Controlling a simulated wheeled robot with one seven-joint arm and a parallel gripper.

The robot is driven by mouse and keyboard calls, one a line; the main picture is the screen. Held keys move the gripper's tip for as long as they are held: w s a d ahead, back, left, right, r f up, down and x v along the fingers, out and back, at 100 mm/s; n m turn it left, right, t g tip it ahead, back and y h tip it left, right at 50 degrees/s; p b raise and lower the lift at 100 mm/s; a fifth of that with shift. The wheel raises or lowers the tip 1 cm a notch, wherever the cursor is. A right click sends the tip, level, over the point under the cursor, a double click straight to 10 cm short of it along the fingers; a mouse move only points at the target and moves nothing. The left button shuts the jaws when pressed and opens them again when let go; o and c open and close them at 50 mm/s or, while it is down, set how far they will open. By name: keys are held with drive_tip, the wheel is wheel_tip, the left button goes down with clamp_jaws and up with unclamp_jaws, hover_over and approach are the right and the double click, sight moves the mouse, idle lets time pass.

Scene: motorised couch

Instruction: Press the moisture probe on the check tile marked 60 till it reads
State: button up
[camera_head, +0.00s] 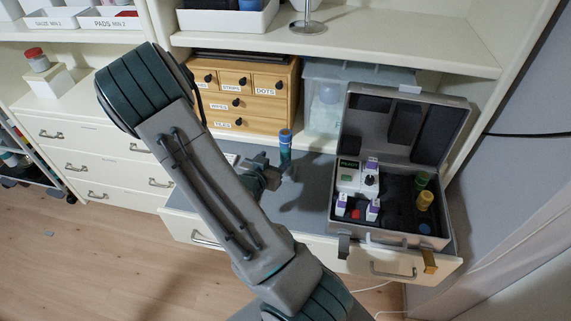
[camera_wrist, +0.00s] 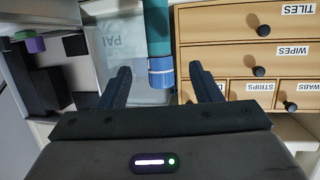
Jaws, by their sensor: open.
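A teal cylinder with a blue top (camera_head: 285,137) stands upright on the grey counter; I cannot tell whether it is the moisture probe. My gripper (camera_head: 272,172) is open and empty close to it. In the wrist view, the cylinder (camera_wrist: 161,40) appears between the lines of the two fingers (camera_wrist: 163,78), its blue end nearest them, with no contact visible. An open grey case (camera_head: 390,236) at the right holds a white device (camera_head: 348,180) with a small green display. Small white pieces with purple labels (camera_head: 373,209) sit in it too. No tile marked 60 is readable.
A wooden drawer box (camera_head: 255,104) stands behind the cylinder, with drawers labelled WIPES and TILES among others. A translucent bin (camera_head: 318,112) stands beside it. Green (camera_head: 422,180) and yellow (camera_head: 425,200) cylinders stand in the case. A shelf (camera_head: 380,55) overhangs the back.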

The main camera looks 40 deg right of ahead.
sight(285, 150)
drive_tip(key=shift+d+f+b, duration=0.55)
drive_tip(key=shift+b, duration=1.75)
drive_tip(key=x, duration=0.3)
drive_tip(key=p+x, duration=0.1)
drive_tip(key=x, duration=0.1)
drive_tip(key=shift+w+d+r, duration=0.15)
drive_tip(key=shift+d+r, duration=0.05)
drive_tip(key=shift+d, duration=0.1)
drive_tip(key=shift+p+x, duration=0.6)
drive_tip(key=shift+x, duration=2.05)
drive_tip(key=shift+w+a+f, duration=0.15)
drive_tip(key=shift+f, duration=0.05)
drive_tip(key=c, duration=1.1)
drive_tip(key=shift+r, duration=0.15)
